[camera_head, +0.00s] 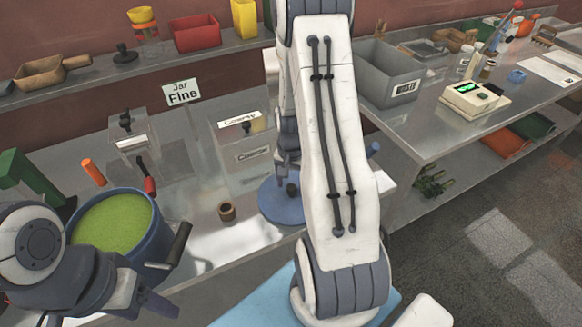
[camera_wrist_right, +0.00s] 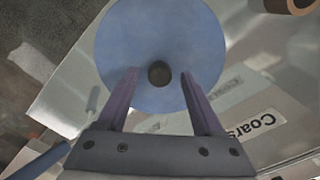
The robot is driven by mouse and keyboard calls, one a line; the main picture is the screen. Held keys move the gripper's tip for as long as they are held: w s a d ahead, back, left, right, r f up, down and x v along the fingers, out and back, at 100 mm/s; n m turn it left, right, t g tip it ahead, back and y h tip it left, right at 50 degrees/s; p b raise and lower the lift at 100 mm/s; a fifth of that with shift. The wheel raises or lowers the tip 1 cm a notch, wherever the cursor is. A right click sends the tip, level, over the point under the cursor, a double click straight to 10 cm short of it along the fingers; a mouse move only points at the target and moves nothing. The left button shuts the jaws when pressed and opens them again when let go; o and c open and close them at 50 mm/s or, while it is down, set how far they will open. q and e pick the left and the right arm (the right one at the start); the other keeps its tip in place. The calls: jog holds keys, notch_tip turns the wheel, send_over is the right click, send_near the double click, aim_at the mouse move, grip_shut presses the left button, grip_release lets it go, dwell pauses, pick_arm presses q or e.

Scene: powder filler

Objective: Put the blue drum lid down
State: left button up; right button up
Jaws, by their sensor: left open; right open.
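The blue drum lid (camera_head: 272,203) is a flat disc with a dark round knob (camera_head: 291,190), and it appears to lie flat on the metal bench near its front edge. My right arm hides its right part. In the right wrist view the lid (camera_wrist_right: 158,35) faces the camera. My right gripper (camera_wrist_right: 160,76) is open, with a finger on either side of the knob and gaps between. The blue drum (camera_head: 160,236), holding green powder (camera_head: 112,222), is at lower left. My left gripper (camera_head: 150,303) is open just below the drum in the picture.
A grey bin (camera_head: 385,75) and a scale (camera_head: 474,98) stand on the right bench. Bare metal surrounds the ring.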

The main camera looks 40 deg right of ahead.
aim_at(291, 188)
notch_tip(291, 188, up, 9)
jog(key=b, duration=0.1)
jog(key=s+a+r+n, duration=0.1)
jog(key=a+r+n, duration=0.3)
jog(key=a, duration=0.6)
jog(key=s+a+r+n, duration=0.15)
jog(key=a+n, duration=0.35)
jog(key=a, duration=0.5)
jog(key=s+a+r+n+y+b, duration=0.1)
jog(key=s+a+r+n, duration=0.1)
jog(key=s+a+n, duration=0.8)
jog(key=shift+s+a, duration=0.45)
jog(key=shift+s, duration=1.45)
